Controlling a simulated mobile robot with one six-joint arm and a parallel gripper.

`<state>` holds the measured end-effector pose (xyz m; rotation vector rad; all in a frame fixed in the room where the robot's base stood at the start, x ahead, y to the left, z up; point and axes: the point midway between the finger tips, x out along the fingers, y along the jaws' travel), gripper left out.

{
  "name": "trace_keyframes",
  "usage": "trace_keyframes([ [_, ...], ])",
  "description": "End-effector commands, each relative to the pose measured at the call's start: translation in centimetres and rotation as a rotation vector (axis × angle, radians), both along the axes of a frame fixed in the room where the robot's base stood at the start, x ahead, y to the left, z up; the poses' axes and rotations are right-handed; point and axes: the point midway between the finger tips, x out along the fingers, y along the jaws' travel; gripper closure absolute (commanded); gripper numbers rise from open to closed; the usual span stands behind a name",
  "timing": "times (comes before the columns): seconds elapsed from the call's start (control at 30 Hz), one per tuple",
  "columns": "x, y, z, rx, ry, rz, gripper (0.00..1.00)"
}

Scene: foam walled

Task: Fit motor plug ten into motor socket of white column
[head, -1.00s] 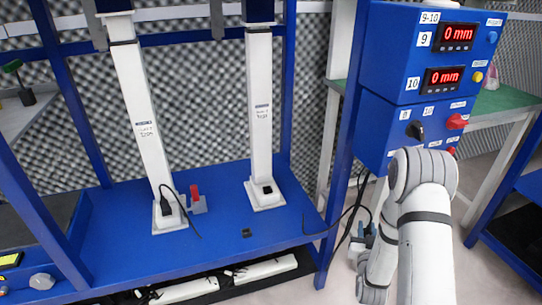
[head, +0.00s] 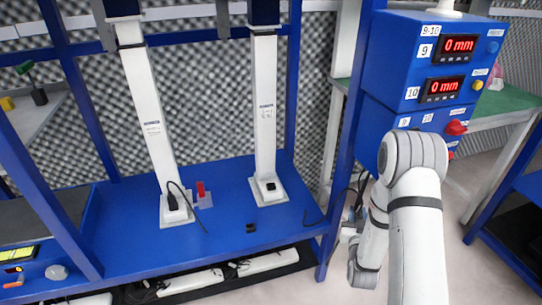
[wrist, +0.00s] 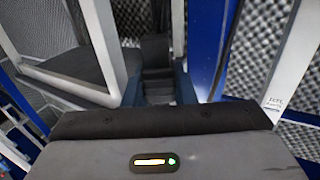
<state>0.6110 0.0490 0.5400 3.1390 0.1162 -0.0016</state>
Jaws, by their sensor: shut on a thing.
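Two white columns stand on the blue bench. The left column (head: 152,125) has a black plug with a cable (head: 173,201) at its foot. The right column (head: 265,110) has a dark socket (head: 271,186) in its foot, with no plug seen in it. My gripper (wrist: 157,85) shows in the wrist view, shut on a dark blocky thing (wrist: 156,50) that looks like a black plug; its label cannot be read.
A red piece on a clear holder (head: 201,192) stands between the column feet. A small black block (head: 250,228) lies on the bench (head: 225,215).

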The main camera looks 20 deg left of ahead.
Motion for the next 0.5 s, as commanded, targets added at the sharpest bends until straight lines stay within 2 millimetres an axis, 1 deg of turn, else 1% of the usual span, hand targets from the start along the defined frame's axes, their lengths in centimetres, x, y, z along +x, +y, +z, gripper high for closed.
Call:
trace_keyframes([
  [0.03,-0.1,1.5,0.3,0.0,-0.001,0.024,0.98],
  [0.17,-0.4,5.8,1.2,0.0,-0.003,0.089,0.98],
  [0.27,-0.7,10.0,2.1,0.002,-0.005,0.153,0.98],
  [0.3,-0.8,11.9,2.5,0.002,-0.006,0.181,0.98],
  [0.37,-1.0,14.7,3.1,0.002,-0.005,0.223,0.98],
  [0.4,-1.1,16.5,3.5,0.002,-0.006,0.251,0.98],
  [0.5,-1.3,20.7,4.3,0.001,-0.005,0.313,0.98],
])
